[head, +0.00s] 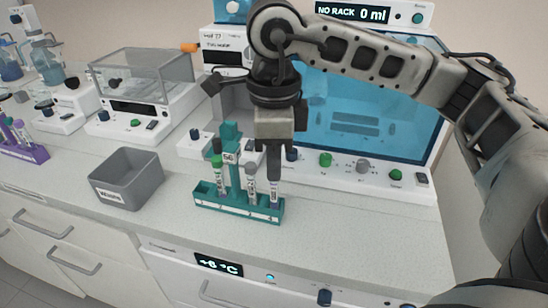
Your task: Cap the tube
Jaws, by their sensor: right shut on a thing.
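A teal rack (238,206) stands on the bench and holds several upright tubes. A tube with a green cap (217,161) stands at its left. A labelled tube (252,186) stands right of the middle. Another tube (275,194) stands at the right end, directly below my right gripper (273,174). My right gripper points straight down and is shut at the top of this tube, seemingly on a cap. Its fingers hide the cap and the tube's mouth, so I cannot tell how the cap sits. My left gripper is not in view.
A grey bin (126,180) stands left of the rack. A machine with a blue window (365,115) stands close behind it. A clear-lidded device (143,90) and a purple rack (22,148) are farther left. The bench right of the rack is clear.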

